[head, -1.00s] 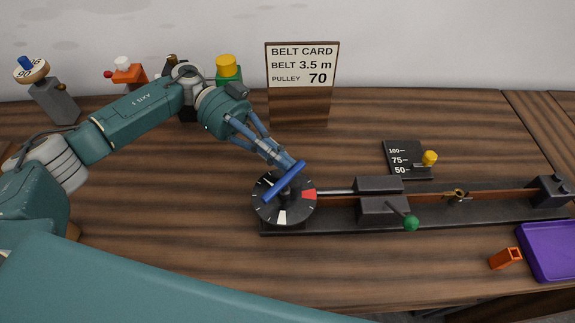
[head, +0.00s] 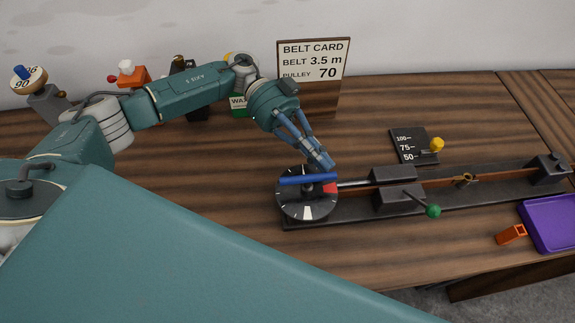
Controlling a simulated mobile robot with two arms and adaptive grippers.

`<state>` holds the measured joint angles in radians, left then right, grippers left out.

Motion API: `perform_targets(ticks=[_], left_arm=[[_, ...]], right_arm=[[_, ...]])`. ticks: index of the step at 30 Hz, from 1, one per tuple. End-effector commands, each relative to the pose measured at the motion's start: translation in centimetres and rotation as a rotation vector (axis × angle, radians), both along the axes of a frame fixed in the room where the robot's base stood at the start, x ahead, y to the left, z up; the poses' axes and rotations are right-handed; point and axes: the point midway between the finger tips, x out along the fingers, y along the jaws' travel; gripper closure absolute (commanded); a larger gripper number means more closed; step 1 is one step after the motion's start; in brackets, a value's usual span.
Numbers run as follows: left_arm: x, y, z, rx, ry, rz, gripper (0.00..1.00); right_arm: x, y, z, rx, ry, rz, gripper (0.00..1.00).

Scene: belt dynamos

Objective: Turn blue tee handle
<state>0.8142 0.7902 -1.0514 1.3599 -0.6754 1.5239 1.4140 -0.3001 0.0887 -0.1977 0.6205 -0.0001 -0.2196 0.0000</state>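The blue tee handle (head: 303,180) is a bar on top of a black round dial (head: 306,209) with white marks, a red sector and a white sector. The bar lies nearly level across the picture, over the dial's far half. My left gripper (head: 322,166) comes down from behind and its fingertips are at the right part of the bar. The fingers look close together, but whether they hold the bar cannot be made out. My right gripper is not in view.
A black rail (head: 440,203) runs right from the dial, with a green-knobbed lever (head: 433,211). Behind stand a belt card (head: 313,62) and a scale plate (head: 409,147) with a yellow knob (head: 437,145). A purple tray (head: 550,222) and orange piece (head: 511,235) lie right. Front wood is clear.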

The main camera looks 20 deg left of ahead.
Motion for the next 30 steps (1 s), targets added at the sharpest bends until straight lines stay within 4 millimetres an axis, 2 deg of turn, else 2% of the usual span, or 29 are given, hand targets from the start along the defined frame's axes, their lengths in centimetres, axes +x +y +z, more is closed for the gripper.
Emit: perform_targets(ticks=[10,30], left_arm=[[-0.6,-1.2,0.1,-0.001,0.0,0.007,1.0],[-1.0,-1.9,0.0,-0.001,0.001,0.007,1.0]], right_arm=[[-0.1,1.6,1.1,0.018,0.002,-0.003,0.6],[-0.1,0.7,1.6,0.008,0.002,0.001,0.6]])
